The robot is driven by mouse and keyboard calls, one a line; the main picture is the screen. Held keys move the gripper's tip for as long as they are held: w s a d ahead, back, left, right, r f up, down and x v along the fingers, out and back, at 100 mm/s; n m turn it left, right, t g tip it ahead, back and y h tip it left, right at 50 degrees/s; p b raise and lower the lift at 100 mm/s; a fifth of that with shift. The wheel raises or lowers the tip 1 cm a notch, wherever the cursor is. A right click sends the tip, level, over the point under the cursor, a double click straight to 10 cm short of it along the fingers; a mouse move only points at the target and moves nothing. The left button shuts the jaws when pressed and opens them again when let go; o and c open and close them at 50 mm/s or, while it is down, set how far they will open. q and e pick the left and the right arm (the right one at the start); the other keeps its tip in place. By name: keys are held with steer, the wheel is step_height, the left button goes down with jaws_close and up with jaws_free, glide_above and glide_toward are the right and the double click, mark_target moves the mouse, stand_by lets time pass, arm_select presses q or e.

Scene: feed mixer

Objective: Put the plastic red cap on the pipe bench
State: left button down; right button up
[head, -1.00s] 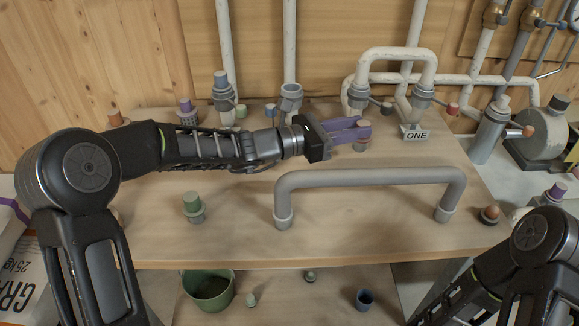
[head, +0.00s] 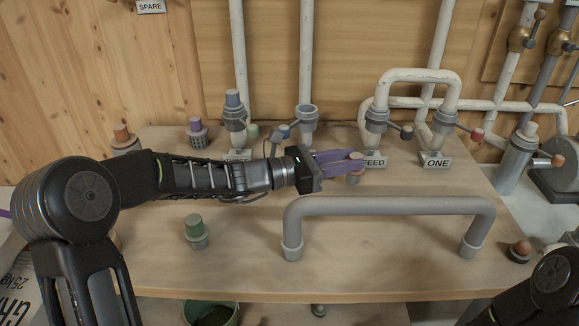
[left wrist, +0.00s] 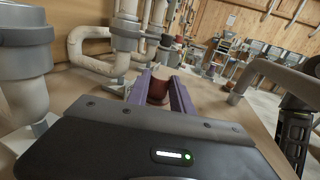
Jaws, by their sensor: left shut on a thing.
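My right gripper is out of view.
A grey U-shaped pipe (head: 390,206) stands in front of my left gripper. A green plug (head: 195,226) stands left of it. White pipes (head: 417,82) with valves rise behind. A brown plug (head: 519,250) is at the bench's right end. The bench's front strip is clear.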

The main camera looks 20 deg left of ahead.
arm_select(q)
steer(key=a, duration=0.3)
steer(key=s+a, duration=0.1)
steer(key=a, duration=0.1)
steer(key=s+a, duration=0.1)
steer(key=a, duration=0.2)
steer(key=shift+s+a+p, duration=0.1)
steer(key=shift+a+p, duration=0.2)
steer(key=shift+a, duration=0.35)
steer(key=a, duration=0.2)
steer(key=s+a, duration=0.1)
steer(key=shift+a+f, duration=0.1)
steer(key=shift+f, duration=0.65)
steer(key=c, duration=1.1)
jaws_free()
steer(key=shift+f, duration=0.15)
